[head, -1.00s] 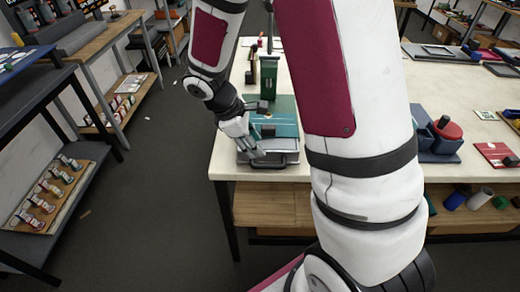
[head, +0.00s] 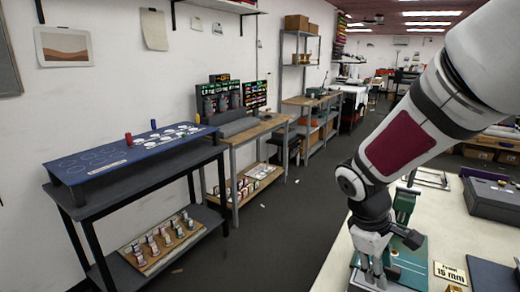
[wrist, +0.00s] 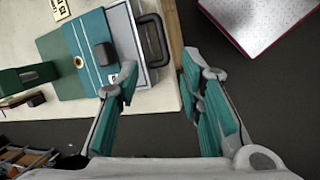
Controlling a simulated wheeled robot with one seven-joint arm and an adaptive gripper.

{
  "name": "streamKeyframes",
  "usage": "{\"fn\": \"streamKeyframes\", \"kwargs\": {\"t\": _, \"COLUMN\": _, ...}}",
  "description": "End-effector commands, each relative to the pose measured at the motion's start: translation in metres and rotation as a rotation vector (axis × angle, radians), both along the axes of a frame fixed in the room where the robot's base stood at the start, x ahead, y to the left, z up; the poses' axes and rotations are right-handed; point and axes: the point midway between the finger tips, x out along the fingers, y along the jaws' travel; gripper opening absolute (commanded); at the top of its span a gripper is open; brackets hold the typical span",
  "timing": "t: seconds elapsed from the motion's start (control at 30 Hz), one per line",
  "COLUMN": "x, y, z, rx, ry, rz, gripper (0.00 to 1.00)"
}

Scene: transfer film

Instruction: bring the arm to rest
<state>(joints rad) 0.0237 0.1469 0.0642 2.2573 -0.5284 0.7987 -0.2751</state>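My gripper (head: 374,268) hangs from my arm at the near left corner of the pale workbench (head: 455,232), low in the head view. In the wrist view my gripper (wrist: 160,88) is open, its two teal-padded fingers well apart with only dark floor and the bench edge showing between them. The teal-topped press (wrist: 90,50), with a grey body and a black handle (wrist: 153,40), sits beside the left finger. The teal press also shows in the head view (head: 412,262), partly behind the gripper. I cannot tell whether a finger touches it.
A dark blue table (head: 110,158) with white circles and small red and blue cylinders stands at the left. A wooden bench (head: 255,131) and shelves run along the wall behind it. Dark floor (head: 270,235) lies clear between these and the workbench. A black case (head: 492,200) lies farther back on the workbench.

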Motion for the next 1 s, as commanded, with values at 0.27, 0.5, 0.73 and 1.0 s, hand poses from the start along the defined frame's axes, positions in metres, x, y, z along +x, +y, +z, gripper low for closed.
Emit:
{"fn": "streamKeyframes", "kwargs": {"t": 0.27, "x": -0.043, "y": 0.020, "z": 0.073, "rx": 0.134, "ry": -0.236, "rz": -0.245, "gripper": 0.35}}
{"fn": "streamKeyframes", "kwargs": {"t": 0.5, "x": -0.086, "y": 0.042, "z": 0.114, "rx": 0.299, "ry": -0.413, "rz": -0.429, "gripper": 0.35}}
{"fn": "streamKeyframes", "kwargs": {"t": 0.73, "x": -0.121, "y": 0.062, "z": 0.135, "rx": 0.455, "ry": -0.531, "rz": -0.552, "gripper": 0.35}}
{"fn": "streamKeyframes", "kwargs": {"t": 1.0, "x": -0.133, "y": 0.070, "z": 0.141, "rx": 0.520, "ry": -0.567, "rz": -0.594, "gripper": 0.35}}
